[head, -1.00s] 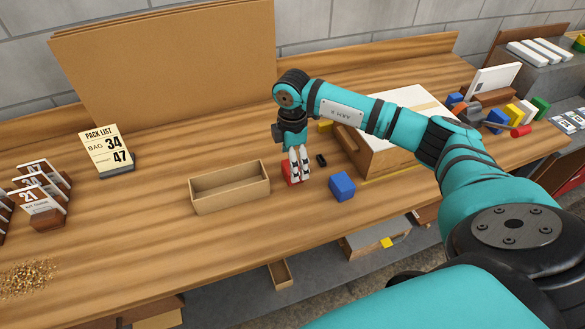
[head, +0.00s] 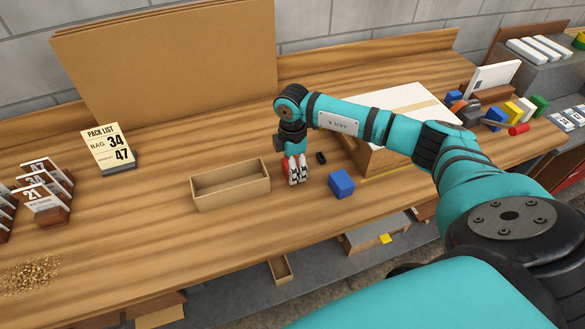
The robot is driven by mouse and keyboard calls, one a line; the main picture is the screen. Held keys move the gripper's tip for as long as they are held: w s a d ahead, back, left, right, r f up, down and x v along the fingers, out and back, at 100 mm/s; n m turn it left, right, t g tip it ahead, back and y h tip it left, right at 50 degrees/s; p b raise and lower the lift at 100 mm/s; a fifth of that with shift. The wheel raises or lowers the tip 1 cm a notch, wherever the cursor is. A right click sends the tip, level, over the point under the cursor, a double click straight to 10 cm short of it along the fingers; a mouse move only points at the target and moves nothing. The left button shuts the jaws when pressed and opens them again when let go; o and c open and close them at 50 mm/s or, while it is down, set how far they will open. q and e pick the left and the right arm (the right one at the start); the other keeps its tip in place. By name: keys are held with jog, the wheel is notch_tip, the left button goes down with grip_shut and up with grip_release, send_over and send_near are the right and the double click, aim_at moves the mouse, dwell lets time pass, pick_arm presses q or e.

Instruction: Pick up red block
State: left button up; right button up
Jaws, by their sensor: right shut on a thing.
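The red block (head: 286,169) sits on the wooden table, just right of the open cardboard tray. It is mostly hidden behind the white fingers of my right gripper (head: 297,181). The gripper points down and is shut on the red block. I cannot tell whether the block touches the table. My left gripper is not in view.
The open cardboard tray (head: 232,199) stands just left of the gripper. A blue block (head: 341,183) lies to the right, with a small black item (head: 321,158) between. A large cardboard box (head: 380,156) stands behind my right arm.

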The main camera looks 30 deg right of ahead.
jog(key=shift+r, duration=0.1)
jog(key=shift+c, duration=0.3)
jog(key=shift+r+b, duration=0.3)
jog(key=shift+r, duration=0.1)
notch_tip(320, 180, up, 2)
jog(key=shift+w+r+b, duration=0.1)
jog(key=shift+r+b, duration=0.05)
jog(key=shift+b, duration=0.45)
jog(key=s+a+b, duration=0.1)
jog(key=s+a, duration=0.1)
jog(key=s, duration=0.2)
jog(key=s+a+r+b, duration=0.1)
jog(key=s+a, duration=0.1)
jog(key=s, duration=0.2)
jog(key=s+a+b, duration=0.1)
jog(key=s+a, duration=0.2)
jog(key=s, duration=0.2)
jog(key=shift+r+b, duration=0.2)
jog(key=shift+b, duration=0.1)
jog(key=shift+s+a+r, duration=0.2)
jog(key=shift+s+a, duration=0.1)
jog(key=shift+s, duration=0.4)
